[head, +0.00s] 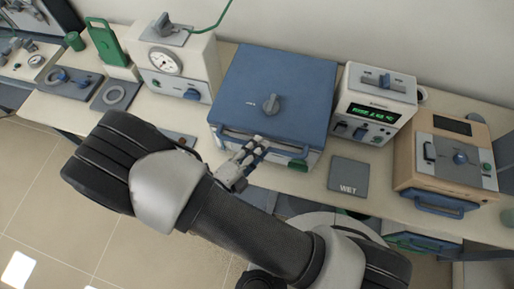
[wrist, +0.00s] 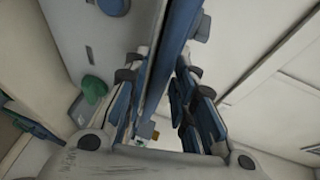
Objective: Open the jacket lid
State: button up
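A handle bar (head: 235,137) runs along the box's front. My gripper (head: 250,152) is at this front edge, near the bar. In the wrist view, my gripper (wrist: 160,110) has its two fingers apart, with a long blue edge (wrist: 165,70) running between them. I cannot tell whether either finger touches it. A green part (wrist: 93,88) on the box's front face lies left of the fingers.
A white device with a round gauge (head: 165,61) stands left of the box. A unit with a green display (head: 374,113) and a beige furnace (head: 450,153) stand to the right. A grey "WET" plate (head: 348,175) lies on the bench front. The tiled floor (head: 40,200) at left is clear.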

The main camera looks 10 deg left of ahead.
grip_shut()
jog(key=shift+r, duration=0.1)
dwell(0.4)
